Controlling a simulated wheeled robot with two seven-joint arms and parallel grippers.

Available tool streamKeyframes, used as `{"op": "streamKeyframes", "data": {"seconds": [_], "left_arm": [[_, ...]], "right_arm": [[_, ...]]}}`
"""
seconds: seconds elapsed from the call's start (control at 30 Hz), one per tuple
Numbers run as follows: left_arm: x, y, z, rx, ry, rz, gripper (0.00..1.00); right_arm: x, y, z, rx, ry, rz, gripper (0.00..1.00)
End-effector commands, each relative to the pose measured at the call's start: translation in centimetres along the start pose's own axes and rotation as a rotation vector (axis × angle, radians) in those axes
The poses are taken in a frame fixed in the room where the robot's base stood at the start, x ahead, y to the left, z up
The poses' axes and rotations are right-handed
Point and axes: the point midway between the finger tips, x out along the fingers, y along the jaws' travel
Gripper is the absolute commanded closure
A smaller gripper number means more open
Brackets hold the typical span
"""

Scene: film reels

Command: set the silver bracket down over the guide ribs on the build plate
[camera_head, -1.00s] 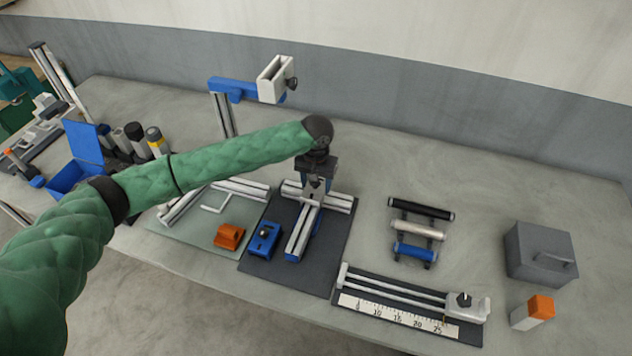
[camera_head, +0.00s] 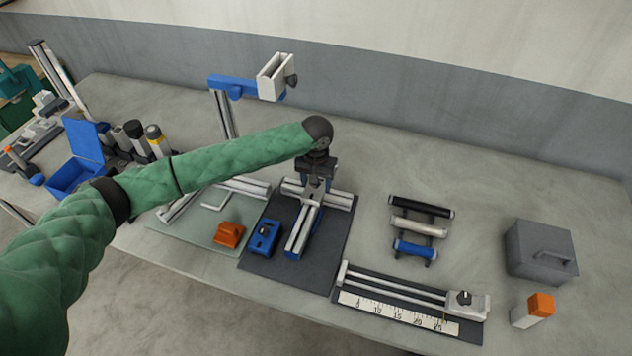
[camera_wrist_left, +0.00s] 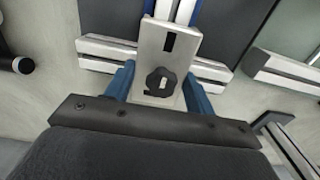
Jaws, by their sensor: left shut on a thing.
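The silver bracket (camera_wrist_left: 176,22), a flat plate with a dark slot and a black knob, is between the blue fingers of my left gripper (camera_wrist_left: 158,90) in the left wrist view. In the head view my left gripper (camera_head: 316,184) points down over the crossing of silver rails (camera_head: 300,232) on the dark plate (camera_head: 325,258), and the bracket (camera_head: 314,188) shows small below it. The gripper is shut on the bracket. The guide ribs are too small or hidden to tell, so I cannot tell whether the bracket touches the rails. My right gripper is out of view.
A blue block (camera_head: 264,238) and an orange block (camera_head: 229,234) sit left of the rails. A rack of rollers (camera_head: 415,230), a ruler fixture (camera_head: 400,308) and a grey box (camera_head: 540,252) stand to the right. A blue-armed post (camera_head: 235,88) rises behind my arm.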

Motion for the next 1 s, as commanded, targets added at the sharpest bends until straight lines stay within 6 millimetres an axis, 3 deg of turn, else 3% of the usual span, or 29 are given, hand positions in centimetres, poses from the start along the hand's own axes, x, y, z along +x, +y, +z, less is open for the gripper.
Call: {"op": "streamKeyframes", "data": {"seconds": [0.5, 0.53, 0.63, 1.0], "left_arm": [[0.60, 0.02, 0.00, 0.000, 0.000, 0.000, 0.77], [0.58, 0.02, 0.00, 0.000, 0.000, 0.001, 0.42], [0.58, 0.02, 0.00, 0.000, 0.000, 0.000, 0.22], [0.64, 0.01, 0.02, 0.000, 0.000, 0.000, 0.20]], "right_arm": [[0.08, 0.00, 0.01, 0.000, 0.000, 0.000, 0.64], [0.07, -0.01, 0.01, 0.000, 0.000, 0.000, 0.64], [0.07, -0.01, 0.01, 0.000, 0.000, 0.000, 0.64], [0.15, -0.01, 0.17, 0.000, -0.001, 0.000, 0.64]]}}
